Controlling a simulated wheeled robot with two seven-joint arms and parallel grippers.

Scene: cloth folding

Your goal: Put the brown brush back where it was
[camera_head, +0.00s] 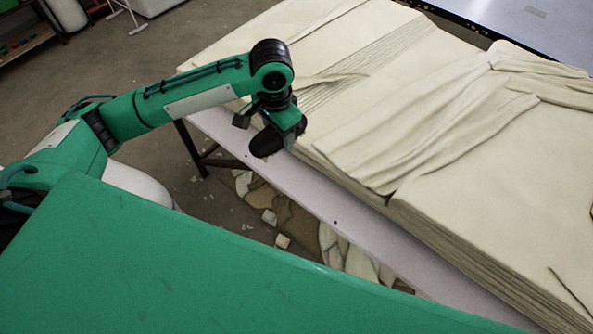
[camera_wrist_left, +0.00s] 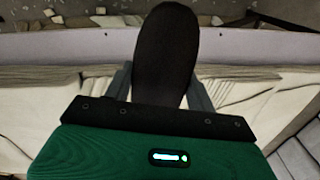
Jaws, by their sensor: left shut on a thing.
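The brown brush shows as a dark oval (camera_head: 266,142) at the end of my left arm in the head view. It also fills the upper middle of the left wrist view (camera_wrist_left: 166,50), upright between the two fingers. My left gripper (camera_head: 281,131) is shut on the brush and holds it over the near edge of the pale table (camera_head: 335,208), beside the left corner of the cloth stack (camera_head: 400,110). The fingertips are mostly hidden by the gripper body in the head view. I cannot tell whether the brush touches the table. My right gripper is not in view.
The cloth stack covers most of the table, with loose folds (camera_head: 440,130) on top. A bare strip of table runs along its near side. Cloth scraps (camera_head: 345,255) lie on the floor below.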

